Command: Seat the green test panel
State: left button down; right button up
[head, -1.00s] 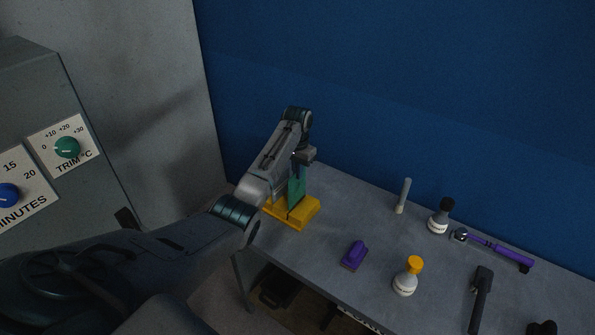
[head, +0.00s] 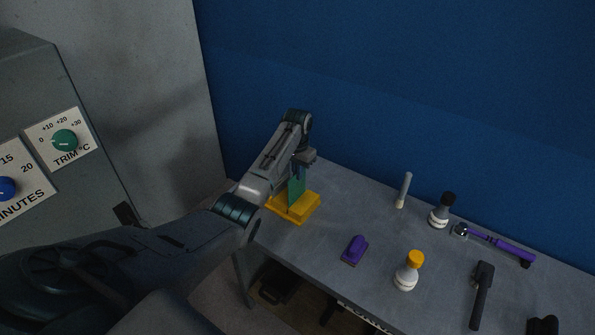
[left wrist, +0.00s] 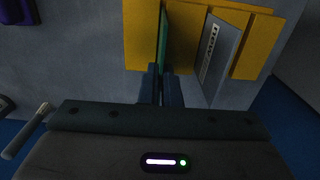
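The green test panel (head: 296,191) stands upright at the yellow rack (head: 309,208) on the far left of the table. My left gripper (head: 300,173) is above the rack, shut on the panel's upper part. In the left wrist view the fingers (left wrist: 161,88) pinch the green panel (left wrist: 163,38), whose lower part is at a gap between yellow blocks (left wrist: 142,40). How deep its lower edge sits is hidden. A grey panel with a pale label strip (left wrist: 218,55) stands in another gap of the rack. My right gripper is not in view.
Open tabletop lies right of the rack.

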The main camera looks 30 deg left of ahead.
pick_arm(q)
jog(key=shift+f, duration=0.7)
jog(key=c, duration=1.6)
grip_release()
jog(key=shift+o, duration=0.2)
notch_tip(320, 180, up, 10)
jog(key=b, duration=0.4)
jog(key=shift+r, duration=0.35)
jog(key=shift+s+f, duration=0.1)
